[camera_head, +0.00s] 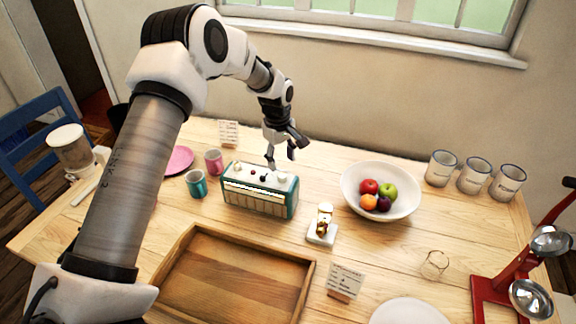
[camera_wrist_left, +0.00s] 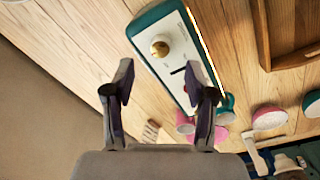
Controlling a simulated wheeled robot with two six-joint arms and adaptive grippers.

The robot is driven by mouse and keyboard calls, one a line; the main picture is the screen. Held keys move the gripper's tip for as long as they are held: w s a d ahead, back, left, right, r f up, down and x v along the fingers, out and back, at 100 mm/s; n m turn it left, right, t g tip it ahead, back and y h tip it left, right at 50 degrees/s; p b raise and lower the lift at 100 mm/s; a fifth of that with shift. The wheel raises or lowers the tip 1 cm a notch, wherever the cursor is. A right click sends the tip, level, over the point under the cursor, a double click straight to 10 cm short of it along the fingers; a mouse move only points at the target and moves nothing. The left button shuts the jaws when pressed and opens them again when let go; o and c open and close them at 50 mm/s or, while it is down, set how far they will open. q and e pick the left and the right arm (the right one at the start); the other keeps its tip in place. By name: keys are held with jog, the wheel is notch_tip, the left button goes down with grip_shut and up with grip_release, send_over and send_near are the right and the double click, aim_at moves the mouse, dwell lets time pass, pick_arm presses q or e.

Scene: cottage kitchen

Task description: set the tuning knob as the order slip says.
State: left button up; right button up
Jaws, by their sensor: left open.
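A teal radio (camera_head: 258,207) with a pale top and a lit dial strip stands on the table. My left gripper (camera_head: 281,160) is open and empty, just above the right end of the radio's top. In the left wrist view, a brass knob (camera_wrist_left: 160,48) on a round pale base lies just ahead of the open fingers (camera_wrist_left: 168,78). A black mark sits beside it. One written card (camera_head: 345,281) stands at the front and another (camera_head: 228,133) at the back; neither can be read, and I cannot tell which is the order slip. My right gripper is out of view.
A wooden tray (camera_head: 172,268) lies in front of the radio. A small figurine (camera_head: 324,222) and a fruit bowl (camera_head: 350,195) are to its right, a teal mug (camera_head: 196,184) and pink mug (camera_head: 213,162) to its left. A red scale (camera_head: 490,290) stands far right.

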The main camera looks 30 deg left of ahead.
aim_at(283, 175)
pick_arm(q)
jog(key=f, duration=0.3)
jog(key=shift+s+p, duration=0.35)
jog(key=f, duration=0.1)
jog(key=w+f, duration=0.1)
jog(key=f, duration=0.1)
jog(key=shift+w+f, duration=0.1)
jog(key=shift+w, duration=0.1)
jog(key=shift+s+r, duration=0.25)
jog(key=shift+s, duration=0.05)
jog(key=shift+c, duration=0.3)
jog(key=c, duration=0.6)
grip_shut()
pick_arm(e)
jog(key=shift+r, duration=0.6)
